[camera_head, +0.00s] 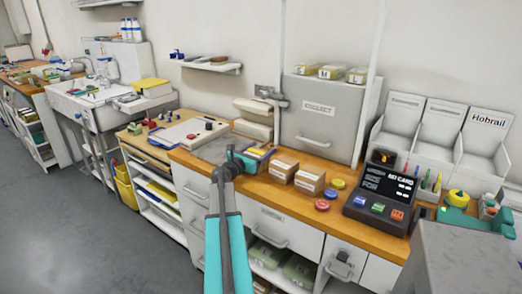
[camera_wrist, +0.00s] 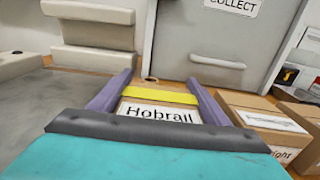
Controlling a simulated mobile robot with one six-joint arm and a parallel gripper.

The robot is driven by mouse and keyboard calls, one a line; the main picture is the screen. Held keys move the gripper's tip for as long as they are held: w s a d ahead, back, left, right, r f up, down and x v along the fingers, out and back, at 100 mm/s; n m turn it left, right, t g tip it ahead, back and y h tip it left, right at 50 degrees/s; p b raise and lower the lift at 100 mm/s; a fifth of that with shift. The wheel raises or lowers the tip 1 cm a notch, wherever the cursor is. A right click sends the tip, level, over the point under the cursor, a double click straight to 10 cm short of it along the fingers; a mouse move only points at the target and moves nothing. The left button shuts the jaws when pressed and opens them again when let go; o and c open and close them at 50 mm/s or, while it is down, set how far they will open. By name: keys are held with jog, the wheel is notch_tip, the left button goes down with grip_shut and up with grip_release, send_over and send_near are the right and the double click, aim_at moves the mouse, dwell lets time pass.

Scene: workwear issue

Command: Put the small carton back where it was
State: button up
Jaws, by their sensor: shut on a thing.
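The small carton (camera_wrist: 158,112) has a white face lettered "Hobrail" and a yellow band in the wrist view. My gripper (camera_wrist: 160,98) is shut on it, with one purple finger at each side. In the head view my gripper (camera_head: 252,156) is over the wooden counter, left of two brown cartons. The carton's lower part is hidden by my gripper, and I cannot tell whether it touches the counter. A white bin (camera_head: 483,140) at the right also bears the word "Hobrail".
Two brown cartons (camera_head: 283,168) (camera_head: 309,180) stand close to the right of my gripper. Behind is a grey cabinet (camera_head: 330,130) marked "COLLECT". Red, yellow and blue discs (camera_head: 322,205) and a dark card terminal (camera_head: 383,195) lie further right. A grey slab (camera_head: 216,149) to the left is clear.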

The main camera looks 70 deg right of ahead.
jog(key=o, duration=1.3)
jog(key=shift+r, duration=0.15)
jog(key=shift+b+v, duration=0.75)
jog(key=shift+v, duration=5.25)
